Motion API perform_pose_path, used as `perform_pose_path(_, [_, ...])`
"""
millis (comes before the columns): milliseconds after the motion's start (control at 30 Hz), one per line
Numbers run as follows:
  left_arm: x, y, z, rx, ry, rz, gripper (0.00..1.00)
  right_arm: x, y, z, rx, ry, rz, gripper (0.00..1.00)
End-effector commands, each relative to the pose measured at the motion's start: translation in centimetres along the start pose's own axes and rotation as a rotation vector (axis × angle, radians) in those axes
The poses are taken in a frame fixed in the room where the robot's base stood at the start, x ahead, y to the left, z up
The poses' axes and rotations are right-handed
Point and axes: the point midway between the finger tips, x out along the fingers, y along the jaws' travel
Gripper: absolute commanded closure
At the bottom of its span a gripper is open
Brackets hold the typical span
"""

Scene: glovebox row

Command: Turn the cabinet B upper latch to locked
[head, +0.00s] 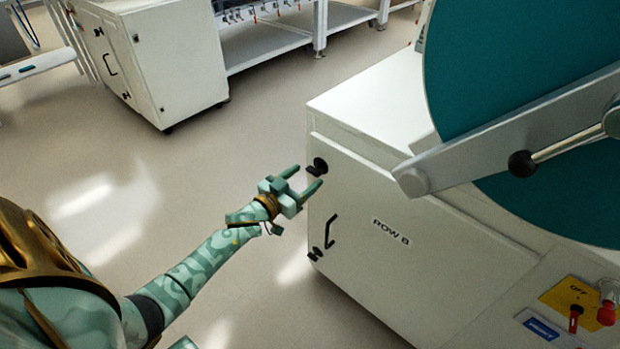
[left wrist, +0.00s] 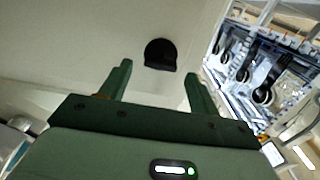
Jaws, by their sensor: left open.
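The cabinet marked ROW B (head: 400,275) is white, with its door facing my left arm. Its upper latch (head: 318,166) is a small black knob near the door's top left corner. My left gripper (head: 306,177) is open and empty, its fingers reaching toward this latch. In the left wrist view the black latch (left wrist: 160,55) shows past the fingertips, between the two fingers of the gripper (left wrist: 160,72). I see no finger closed on it; whether one touches it I cannot tell. My right gripper is not in view.
Below the latch are a black door handle (head: 330,232) and a lower black latch (head: 315,255). A large teal disc (head: 520,110) with a grey arm and black knob stands above the cabinet at right. Another white cabinet (head: 175,65) stands back left. The floor between is clear.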

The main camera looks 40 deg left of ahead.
Motion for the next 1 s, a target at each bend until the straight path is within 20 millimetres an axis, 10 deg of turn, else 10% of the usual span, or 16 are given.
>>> perform_pose_path(467, [2.0, 0.0, -0.1, 0.000, 0.000, -0.001, 0.38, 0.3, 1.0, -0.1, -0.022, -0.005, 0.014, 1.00])
perform_pose_path(633, [1.9, 0.0, 0.0, 0.000, -0.001, -0.001, 0.83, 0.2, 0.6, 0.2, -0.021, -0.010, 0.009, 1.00])
perform_pose_path(1000, [1.9, 0.0, 0.0, 0.038, -0.001, -0.001, 0.83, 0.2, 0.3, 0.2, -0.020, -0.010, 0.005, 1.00])
